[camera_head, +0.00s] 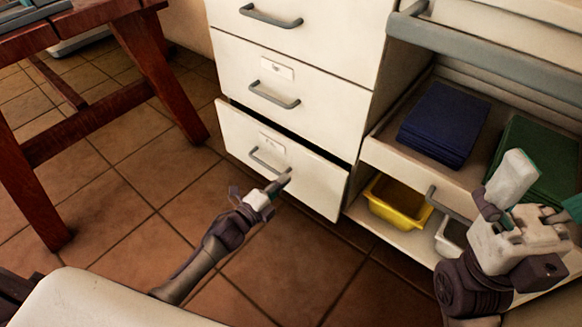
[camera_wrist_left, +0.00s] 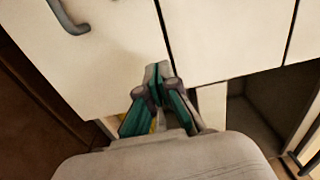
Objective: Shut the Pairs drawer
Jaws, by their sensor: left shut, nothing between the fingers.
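The bottom drawer (camera_head: 285,160) of the white cabinet stands partly open in the head view, with a dark gap along its top edge. It has a grey bar handle (camera_head: 268,162) and a small label (camera_head: 271,143) too small to read, so I cannot confirm the name Pairs. My left gripper (camera_head: 284,181) is shut and empty in front of this drawer, right of its handle; contact is unclear. In the left wrist view its closed fingertips (camera_wrist_left: 158,70) overlap white fronts, with a handle (camera_wrist_left: 68,15) at upper left. My right gripper (camera_head: 542,190) is open at the right.
Two drawers above, the middle (camera_head: 290,95) and top (camera_head: 300,35), look closed. On the right are a tray with blue cloths (camera_head: 445,125), green cloths (camera_head: 540,160) and a yellow tub (camera_head: 397,205). A wooden table (camera_head: 160,75) stands left. Tiled floor before the drawer is clear.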

